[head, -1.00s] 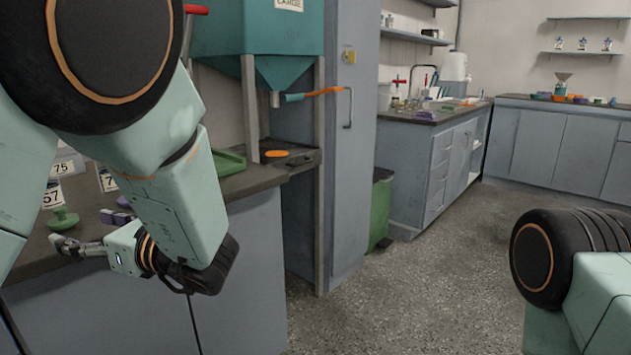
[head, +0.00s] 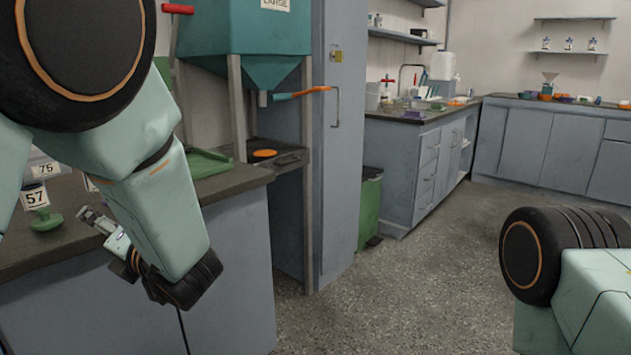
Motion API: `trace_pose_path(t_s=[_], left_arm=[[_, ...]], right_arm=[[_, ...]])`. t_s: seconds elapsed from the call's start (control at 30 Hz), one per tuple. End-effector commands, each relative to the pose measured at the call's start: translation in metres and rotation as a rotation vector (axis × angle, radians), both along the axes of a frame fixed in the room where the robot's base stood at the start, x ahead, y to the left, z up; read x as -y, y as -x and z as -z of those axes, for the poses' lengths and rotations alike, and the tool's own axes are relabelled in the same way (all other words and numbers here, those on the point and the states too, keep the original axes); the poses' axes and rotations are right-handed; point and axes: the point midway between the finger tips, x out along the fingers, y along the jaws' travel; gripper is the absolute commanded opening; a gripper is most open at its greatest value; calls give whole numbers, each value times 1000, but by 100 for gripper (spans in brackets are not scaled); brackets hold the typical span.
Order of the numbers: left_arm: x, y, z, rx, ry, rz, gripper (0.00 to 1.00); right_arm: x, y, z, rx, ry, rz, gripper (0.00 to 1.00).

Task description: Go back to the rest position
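My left arm comes in from the left and bends down over the edge of the dark counter (head: 235,180). My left gripper (head: 84,213) is small in the view, just above the counter top and pointing left. It looks empty, but I cannot tell whether its fingers are open or shut. My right arm shows at the lower right, over the floor. My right gripper is outside the view.
A teal hopper (head: 245,45) marked "LARGE" stands behind the counter, beside a tall grey cabinet (head: 338,150). A green bin (head: 370,208) stands on the floor. Grey cupboards (head: 550,145) line the back. The speckled floor (head: 400,280) in the middle is clear.

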Motion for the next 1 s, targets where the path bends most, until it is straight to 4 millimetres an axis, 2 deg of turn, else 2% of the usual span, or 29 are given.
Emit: trace_pose_path(t_s=[0.17, 0.27, 0.37, 0.47, 0.57, 0.67, 0.8, 0.9, 1.0], left_arm=[[14, -10, 41, -456, -225, 212, 70], [25, -10, 72, -716, -372, 351, 70], [36, -2, 112, -977, -526, 511, 70], [49, 14, 156, -1224, -695, 697, 70], [63, 42, 205, -1453, -871, 920, 70], [78, 82, 255, -1641, -1053, 1180, 70], [98, 152, 312, -1786, -1255, 1554, 70], [110, 203, 340, -1814, -1337, 1800, 70], [119, 249, 359, -1806, -1347, 1988, 70]], right_arm=[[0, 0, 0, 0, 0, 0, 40], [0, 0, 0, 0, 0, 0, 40], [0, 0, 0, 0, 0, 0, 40], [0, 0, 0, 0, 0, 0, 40], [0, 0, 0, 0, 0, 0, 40], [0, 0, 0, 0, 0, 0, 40], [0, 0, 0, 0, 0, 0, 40], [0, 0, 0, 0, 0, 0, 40], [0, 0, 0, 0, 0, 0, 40]])
